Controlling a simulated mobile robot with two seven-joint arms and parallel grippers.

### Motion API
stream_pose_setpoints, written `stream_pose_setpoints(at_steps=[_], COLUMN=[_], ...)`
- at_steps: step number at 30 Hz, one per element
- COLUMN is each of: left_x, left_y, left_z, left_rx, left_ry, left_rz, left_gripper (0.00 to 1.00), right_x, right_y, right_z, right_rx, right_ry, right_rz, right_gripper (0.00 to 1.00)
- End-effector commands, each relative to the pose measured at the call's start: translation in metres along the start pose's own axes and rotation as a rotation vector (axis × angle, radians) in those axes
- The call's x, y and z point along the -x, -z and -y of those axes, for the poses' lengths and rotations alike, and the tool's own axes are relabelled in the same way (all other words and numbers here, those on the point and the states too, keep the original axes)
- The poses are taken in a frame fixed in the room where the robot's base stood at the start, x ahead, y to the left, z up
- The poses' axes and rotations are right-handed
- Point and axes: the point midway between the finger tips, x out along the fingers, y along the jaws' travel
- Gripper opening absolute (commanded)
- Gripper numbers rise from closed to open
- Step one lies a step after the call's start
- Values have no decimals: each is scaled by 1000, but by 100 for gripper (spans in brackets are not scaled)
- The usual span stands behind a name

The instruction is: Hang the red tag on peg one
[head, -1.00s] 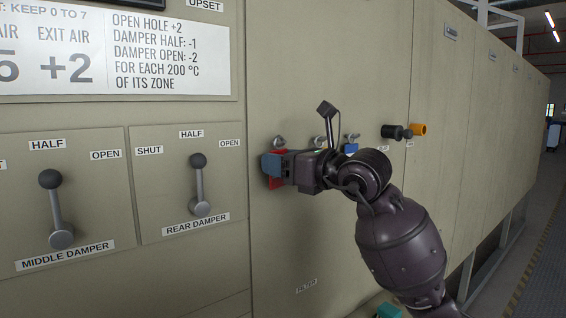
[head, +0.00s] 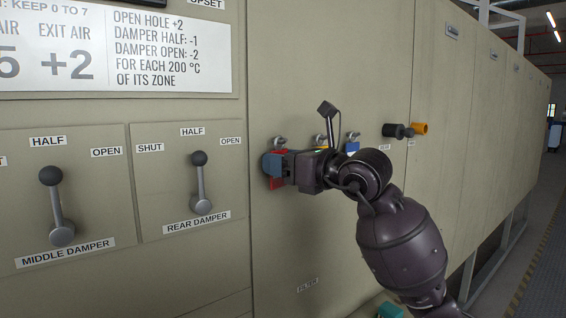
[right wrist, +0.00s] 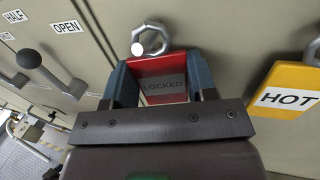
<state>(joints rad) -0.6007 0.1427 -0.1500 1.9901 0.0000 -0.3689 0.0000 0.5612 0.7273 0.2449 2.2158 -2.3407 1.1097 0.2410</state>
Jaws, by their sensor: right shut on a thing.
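In the head view the right gripper (head: 273,166) is close to the furnace panel, and part of the red tag (head: 277,184) shows below the fingers. I cannot tell whether the tag is on this peg. My left gripper is out of view.
A yellow HOT tag (right wrist: 291,88) hangs beside the red one, and a blue tag (head: 352,147) is farther right. Black and orange knobs (head: 418,129) stick out beyond. Damper levers (head: 200,184) stand out to the left. The panel below the gripper is clear.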

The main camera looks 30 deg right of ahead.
Motion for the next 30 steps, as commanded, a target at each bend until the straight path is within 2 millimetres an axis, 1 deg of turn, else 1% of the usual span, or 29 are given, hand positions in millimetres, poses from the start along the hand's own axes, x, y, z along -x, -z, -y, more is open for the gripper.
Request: stream_pose_setpoints(at_steps=[1, 2, 6, 7, 8, 18, 22, 26, 30], left_x=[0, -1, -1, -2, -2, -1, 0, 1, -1], left_y=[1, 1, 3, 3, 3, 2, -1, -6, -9], left_z=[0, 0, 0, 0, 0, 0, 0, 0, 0], left_rx=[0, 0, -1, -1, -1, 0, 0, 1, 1], left_ry=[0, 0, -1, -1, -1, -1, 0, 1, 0], left_rz=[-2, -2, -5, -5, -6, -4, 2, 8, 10], left_gripper=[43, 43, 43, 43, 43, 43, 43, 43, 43], right_x=[0, 0, 0, 0, 0, 0, 4, 19, 45], right_y=[-1, -1, -1, -1, -1, -1, 0, 0, 0], right_z=[0, 0, 1, 1, 1, 2, 3, 2, 0], right_rx=[1, 1, 1, 1, 1, 1, 1, 2, 3], right_ry=[1, 1, 2, 2, 3, 7, 7, 5, 3], right_rz=[2, 2, 2, 2, 2, 2, 1, 3, 2], right_gripper=[26, 53, 75, 79, 82, 82, 82, 82, 82])
